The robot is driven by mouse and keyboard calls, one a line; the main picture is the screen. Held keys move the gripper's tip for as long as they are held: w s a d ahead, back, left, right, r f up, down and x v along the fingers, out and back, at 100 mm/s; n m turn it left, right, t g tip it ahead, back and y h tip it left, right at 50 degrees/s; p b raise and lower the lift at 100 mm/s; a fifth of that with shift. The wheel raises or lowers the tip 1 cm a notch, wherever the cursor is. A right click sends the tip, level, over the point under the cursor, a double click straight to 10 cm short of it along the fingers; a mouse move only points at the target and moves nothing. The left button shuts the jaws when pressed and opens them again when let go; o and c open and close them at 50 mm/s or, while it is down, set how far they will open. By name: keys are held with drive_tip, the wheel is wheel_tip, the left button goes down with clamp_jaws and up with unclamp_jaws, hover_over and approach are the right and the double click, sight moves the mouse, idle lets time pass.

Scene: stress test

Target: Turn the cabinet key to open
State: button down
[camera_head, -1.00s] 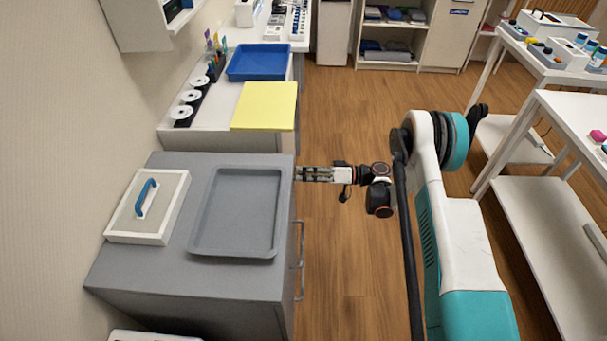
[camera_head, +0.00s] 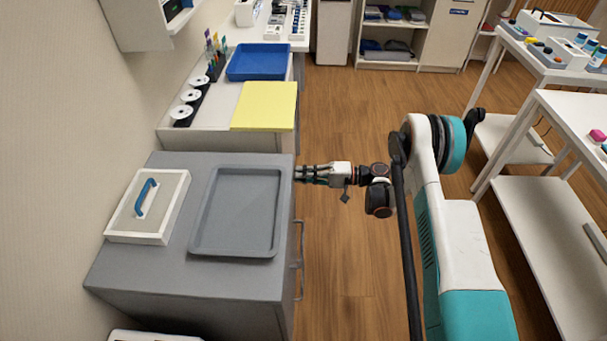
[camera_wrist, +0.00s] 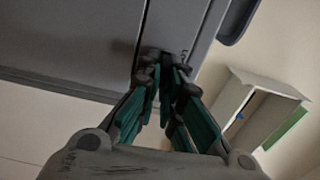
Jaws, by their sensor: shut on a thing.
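The grey cabinet (camera_head: 190,292) stands at the lower left of the head view, with its front facing right. Its grey front also fills the upper left of the wrist view (camera_wrist: 75,40). My gripper (camera_head: 299,174) reaches the far end of the cabinet front. In the wrist view my gripper (camera_wrist: 163,62) has its fingertips close together at the cabinet front, near a vertical seam. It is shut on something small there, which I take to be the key. The key is hidden between the fingertips, so its angle cannot be seen.
A curved handle (camera_head: 300,262) sticks out of the cabinet front. A grey tray (camera_head: 236,250) and a white-framed panel with a blue handle (camera_head: 147,199) lie on the cabinet top. White tables (camera_head: 575,125) stand at the right. Wooden floor between is clear.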

drive_tip(key=shift+m, duration=0.3)
idle(0.4)
drive_tip(key=c, duration=1.8)
unclamp_jaws()
drive_tip(key=shift+o, duration=0.2)
drive_tip(key=shift+d, duration=0.1)
drive_tip(key=d, duration=1.2)
drive_tip(key=shift+s, duration=0.2)
